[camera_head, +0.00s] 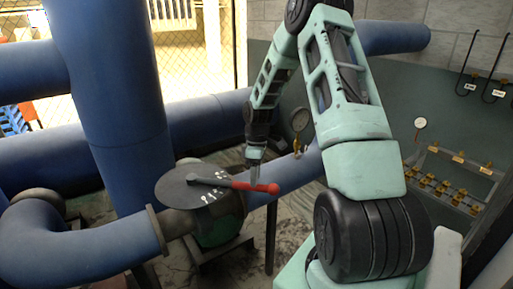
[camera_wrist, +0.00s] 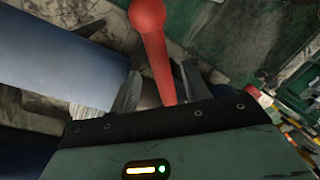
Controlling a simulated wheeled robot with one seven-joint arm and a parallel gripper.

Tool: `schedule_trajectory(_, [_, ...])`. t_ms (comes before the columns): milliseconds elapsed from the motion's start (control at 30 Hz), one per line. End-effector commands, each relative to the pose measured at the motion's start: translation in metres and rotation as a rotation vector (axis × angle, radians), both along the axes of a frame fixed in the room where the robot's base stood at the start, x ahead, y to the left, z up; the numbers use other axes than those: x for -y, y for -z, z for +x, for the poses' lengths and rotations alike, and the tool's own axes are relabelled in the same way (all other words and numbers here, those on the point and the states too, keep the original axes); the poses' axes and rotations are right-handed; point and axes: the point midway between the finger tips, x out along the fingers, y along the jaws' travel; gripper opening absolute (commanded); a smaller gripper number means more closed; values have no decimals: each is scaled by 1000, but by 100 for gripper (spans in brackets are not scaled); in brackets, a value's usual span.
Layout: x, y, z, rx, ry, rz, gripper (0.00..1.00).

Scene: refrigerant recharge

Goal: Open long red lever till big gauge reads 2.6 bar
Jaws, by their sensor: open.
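The long red lever (camera_head: 245,185) lies across a dark round disc (camera_head: 175,195) with white lettering, its ball end (camera_head: 272,188) past the disc's right edge. My gripper (camera_head: 255,172) is at the lever's outer part, just short of the ball. In the wrist view, the lever (camera_wrist: 158,55) runs between the two open fingers of my gripper (camera_wrist: 160,88), with the ball beyond the fingertips. Whether a finger touches it, I cannot tell. A round gauge (camera_head: 300,119) on a brass fitting stands behind, and a smaller-looking one (camera_head: 420,122) is at the right. Neither reading is legible.
A blue pipe (camera_head: 105,250) with a flange meets the valve under the disc. A thick vertical blue pipe (camera_head: 110,100) stands at the left. A rack with brass valves (camera_head: 455,185) is at the right, and hooks (camera_head: 480,85) hang on the wall.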

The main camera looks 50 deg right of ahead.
Motion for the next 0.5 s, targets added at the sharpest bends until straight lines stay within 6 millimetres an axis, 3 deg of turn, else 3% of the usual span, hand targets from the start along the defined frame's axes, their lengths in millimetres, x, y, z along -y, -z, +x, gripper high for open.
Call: schedule_trajectory(500, [21, -113, 12, 5, 1, -3, 47])
